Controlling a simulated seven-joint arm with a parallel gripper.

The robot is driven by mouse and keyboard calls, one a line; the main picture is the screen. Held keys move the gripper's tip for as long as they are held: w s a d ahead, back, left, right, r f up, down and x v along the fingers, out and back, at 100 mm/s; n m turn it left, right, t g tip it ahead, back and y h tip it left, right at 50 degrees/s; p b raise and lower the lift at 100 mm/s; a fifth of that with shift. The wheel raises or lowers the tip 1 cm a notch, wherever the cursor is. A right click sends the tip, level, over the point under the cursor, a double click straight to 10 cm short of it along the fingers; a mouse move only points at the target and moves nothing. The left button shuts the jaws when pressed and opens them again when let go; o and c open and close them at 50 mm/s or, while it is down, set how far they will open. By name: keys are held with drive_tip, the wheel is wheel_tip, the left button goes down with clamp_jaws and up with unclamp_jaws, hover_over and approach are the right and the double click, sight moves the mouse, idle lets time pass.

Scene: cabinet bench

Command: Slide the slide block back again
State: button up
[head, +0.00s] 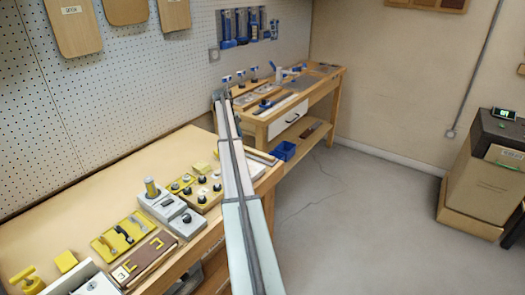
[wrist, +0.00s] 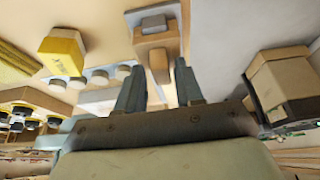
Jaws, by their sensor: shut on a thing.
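My gripper (wrist: 158,78) shows in the wrist view with its two dark fingers apart and a narrow tan piece between them. This piece belongs to a tan wooden block (wrist: 156,42) with a pale top, just beyond the fingertips; it appears to be the slide block. The fingers are closed on it, though the exact contact is hard to see. In the head view my arm reaches away along the bench, and its far end hides the block and most of the gripper.
In the wrist view a yellow block (wrist: 64,50) and several pale round knobs (wrist: 98,76) lie left of the fingers, and a brown box (wrist: 280,80) stands right. In the head view the near bench (head: 75,207) holds yellow and grey fixtures. The floor (head: 370,220) is mostly clear.

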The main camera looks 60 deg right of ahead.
drive_tip(key=shift+d+f, duration=0.1)
drive_tip(key=shift+f, duration=0.6)
drive_tip(key=o, duration=0.5)
drive_tip(key=shift+o, duration=0.2)
drive_tip(key=shift+w+d+r, duration=0.1)
drive_tip(key=shift+d+r, duration=0.05)
drive_tip(key=shift+r, duration=0.85)
wheel_tip(320, 180, up, 9)
drive_tip(key=shift+r, duration=0.2)
